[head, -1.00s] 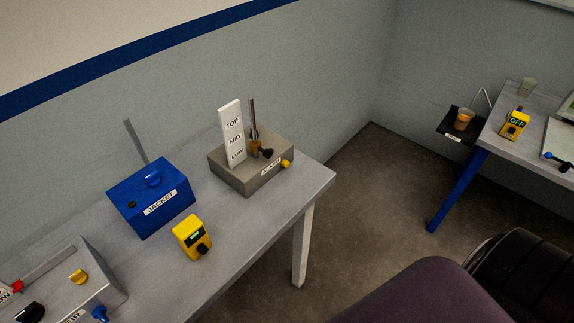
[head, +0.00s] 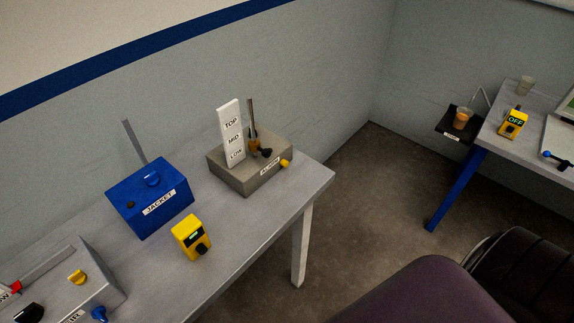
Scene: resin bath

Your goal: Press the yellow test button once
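A small yellow button (head: 286,163) sticks out of the front right of the grey box labelled ALARM (head: 232,178), on the grey table. Another yellow knob or button (head: 78,277) sits on top of the grey box (head: 110,285) at the lower left. I cannot tell from a label which of them is the test button. Neither of my grippers shows in the head view.
On the table (head: 225,250) stand a blue JACKET box (head: 150,200), a yellow device with a black knob (head: 191,238) and a TOP/MID/LOW plate (head: 232,135). A second table (head: 530,135) holds a yellow OFF device (head: 513,124). Purple-dark seat-like shapes (head: 430,295) fill the lower right.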

